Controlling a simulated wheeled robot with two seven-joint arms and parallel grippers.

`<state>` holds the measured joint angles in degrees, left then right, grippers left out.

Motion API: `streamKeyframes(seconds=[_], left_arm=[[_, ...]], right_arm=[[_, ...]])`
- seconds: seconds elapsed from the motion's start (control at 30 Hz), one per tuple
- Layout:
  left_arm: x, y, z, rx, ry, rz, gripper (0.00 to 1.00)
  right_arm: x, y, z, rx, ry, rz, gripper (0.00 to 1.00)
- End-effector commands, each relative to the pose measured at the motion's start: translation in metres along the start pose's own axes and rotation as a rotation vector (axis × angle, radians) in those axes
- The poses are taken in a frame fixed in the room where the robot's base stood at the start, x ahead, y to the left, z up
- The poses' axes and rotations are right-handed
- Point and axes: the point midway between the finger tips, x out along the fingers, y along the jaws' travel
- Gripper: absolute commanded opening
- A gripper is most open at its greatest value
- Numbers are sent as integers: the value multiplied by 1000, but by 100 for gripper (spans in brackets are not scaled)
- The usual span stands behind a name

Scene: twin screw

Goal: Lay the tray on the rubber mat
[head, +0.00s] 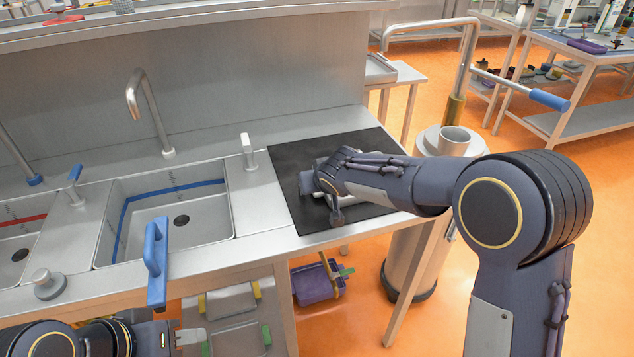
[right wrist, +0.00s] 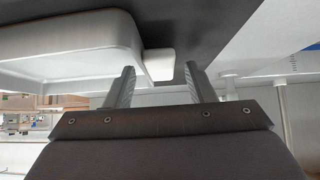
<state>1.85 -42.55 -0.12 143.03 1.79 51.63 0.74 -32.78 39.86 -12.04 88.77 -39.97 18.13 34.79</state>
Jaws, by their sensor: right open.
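The black rubber mat (head: 290,160) lies on the steel counter, right of the sinks. My right gripper (head: 328,193) is low over it, and my forearm covers much of the mat. In the right wrist view, a pale grey, round-cornered tray (right wrist: 70,45) with a whitish tab (right wrist: 158,65) shows against the dark mat (right wrist: 205,25). The open right fingers (right wrist: 158,88) are on either side of the tab's line, with a gap between them. In the head view my arm mostly hides the tray; I cannot tell whether it lies flat. My left gripper (head: 180,338) is low at the left, partly out of frame.
Two sink basins (head: 190,205) with taps are left of the mat. A steel cylinder with a tall bent pipe (head: 455,140) stands close to the right. Another tray (head: 380,68) sits on a back side table.

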Motion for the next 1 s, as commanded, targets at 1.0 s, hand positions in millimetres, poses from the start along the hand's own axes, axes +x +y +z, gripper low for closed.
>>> streamKeyframes(seconds=[1.0], left_arm=[[9,-4,4,0,0,0,37]], right_arm=[[-122,3,1,5,-3,0,50]])
